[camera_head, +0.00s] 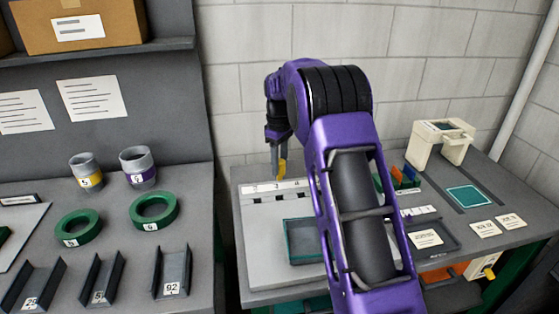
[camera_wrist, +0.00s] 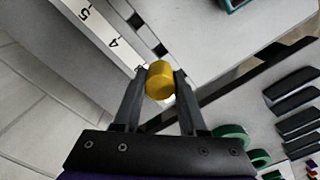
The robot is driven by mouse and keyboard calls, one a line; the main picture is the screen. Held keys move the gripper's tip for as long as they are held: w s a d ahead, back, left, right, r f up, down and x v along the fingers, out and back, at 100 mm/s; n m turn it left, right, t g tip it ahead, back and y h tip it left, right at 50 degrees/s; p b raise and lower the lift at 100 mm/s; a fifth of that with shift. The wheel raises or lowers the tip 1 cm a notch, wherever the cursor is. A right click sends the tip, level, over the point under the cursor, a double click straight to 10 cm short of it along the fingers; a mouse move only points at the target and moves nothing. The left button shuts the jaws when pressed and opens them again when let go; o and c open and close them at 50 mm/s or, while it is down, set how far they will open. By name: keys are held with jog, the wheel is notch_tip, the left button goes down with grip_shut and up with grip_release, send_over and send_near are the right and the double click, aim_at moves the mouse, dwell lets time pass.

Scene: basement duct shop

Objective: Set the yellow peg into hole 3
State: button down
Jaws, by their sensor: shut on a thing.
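My gripper (camera_head: 279,150) is shut on the yellow peg (camera_head: 283,168) and holds it above the back of the grey board (camera_head: 262,258). In the wrist view the peg (camera_wrist: 160,82) sits between the two fingertips (camera_wrist: 160,76), its round end showing. A white numbered strip (camera_head: 258,189) runs along the board's back edge, with a row of dark holes (camera_head: 281,199) in front of it. In the wrist view the strip (camera_wrist: 100,36) shows 5 and 4. The label and hole nearest the peg are partly covered there, so I cannot tell which hole it is over.
A tray with a green rim (camera_head: 287,247) lies on the board, partly behind my arm. A white device (camera_head: 440,143), coloured blocks (camera_head: 404,176) and label cards (camera_head: 426,239) are at the right. The left bench holds green rings (camera_head: 154,211), collars (camera_head: 138,167) and channels (camera_head: 172,271).

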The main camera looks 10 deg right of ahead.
aim_at(280, 179)
jog(key=shift+f+b, duration=1.45)
jog(key=shift+f, duration=1.3)
jog(key=shift+f, duration=0.25)
jog(key=shift+f+b, duration=0.75)
jog(key=shift+f, duration=1.1)
jog(key=shift+c, duration=1.9)
grip_release()
